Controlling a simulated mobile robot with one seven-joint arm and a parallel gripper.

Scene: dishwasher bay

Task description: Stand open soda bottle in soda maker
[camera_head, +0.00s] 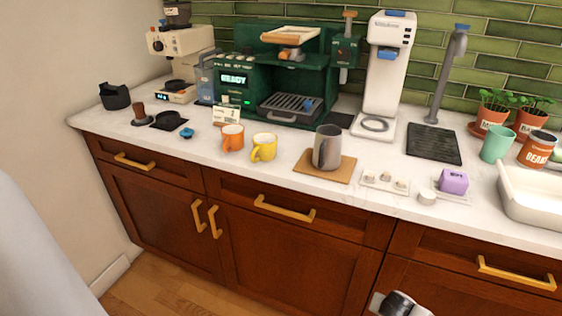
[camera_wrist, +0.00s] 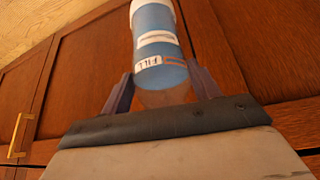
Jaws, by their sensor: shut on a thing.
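The soda bottle (camera_wrist: 158,55) is in the wrist view, blue and see-through with a white band and a "FILL" mark. My gripper (camera_wrist: 162,90) is shut on it, with a dark finger on each side. The bottle's far end is cut off by the top of the view, so I cannot tell whether it is open. The soda maker (camera_head: 391,60) is the tall white machine at the back of the counter in the head view, with blue parts and a round ring on its base. No bottle shows on its base.
A green coffee machine (camera_head: 258,72) stands left of the soda maker, and a black mat (camera_head: 433,143) lies right of it. A grey mug (camera_head: 327,147) on a wooden board, orange and yellow cups and a purple box (camera_head: 453,181) stand nearer the counter's front. Wooden cabinets are below.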

